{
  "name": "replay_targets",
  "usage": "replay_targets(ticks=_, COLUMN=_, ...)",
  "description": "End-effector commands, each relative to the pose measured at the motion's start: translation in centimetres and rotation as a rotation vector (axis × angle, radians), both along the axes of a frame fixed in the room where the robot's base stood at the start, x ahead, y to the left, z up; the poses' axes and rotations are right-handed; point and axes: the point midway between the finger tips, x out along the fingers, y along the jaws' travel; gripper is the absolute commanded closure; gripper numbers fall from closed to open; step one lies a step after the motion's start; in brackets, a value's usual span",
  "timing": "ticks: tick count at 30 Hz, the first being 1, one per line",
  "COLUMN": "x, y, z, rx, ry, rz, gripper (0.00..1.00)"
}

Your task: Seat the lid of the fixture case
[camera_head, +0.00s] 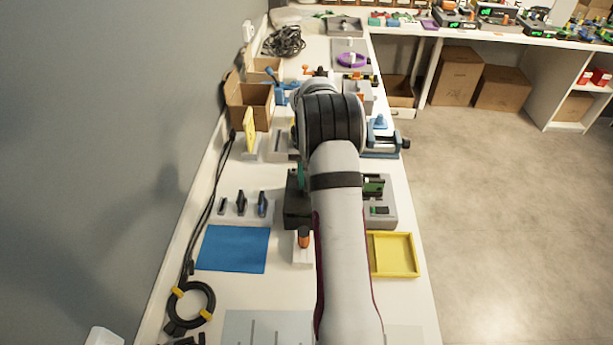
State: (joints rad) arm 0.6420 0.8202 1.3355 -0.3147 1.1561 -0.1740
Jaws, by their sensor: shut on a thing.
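My arm reaches up the middle of the bench and covers much of it. My gripper is hidden behind my arm, so its jaws and anything in them do not show. A dark block (296,212) shows partly at the left side of my arm, with a thin teal piece (300,176) above it. I cannot tell whether this block is the fixture case. To the right of my arm a grey fixture (384,219) bears a green circuit board (373,185). I cannot make out the lid or whether it touches the case.
A yellow tray (414,256) lies at the right edge. A blue mat (233,249) lies at left, below a holder with several dark upright pieces (241,201).

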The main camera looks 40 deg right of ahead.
Motion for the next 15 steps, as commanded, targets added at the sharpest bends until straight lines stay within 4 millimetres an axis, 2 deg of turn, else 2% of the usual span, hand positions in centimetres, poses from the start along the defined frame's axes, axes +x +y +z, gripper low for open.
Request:
replay_targets(ticks=11, x=0.0, y=0.0, z=-1.1, rx=0.001, ry=-0.001, rz=-0.001, gripper=1.00)
replay_targets(ticks=12, x=0.0, y=0.0, z=-1.2, rx=0.001, ry=-0.001, rz=-0.001, gripper=0.82)
replay_targets(ticks=15, x=0.0, y=0.0, z=-1.2, rx=0.001, ry=-0.001, rz=-0.001, gripper=0.64)
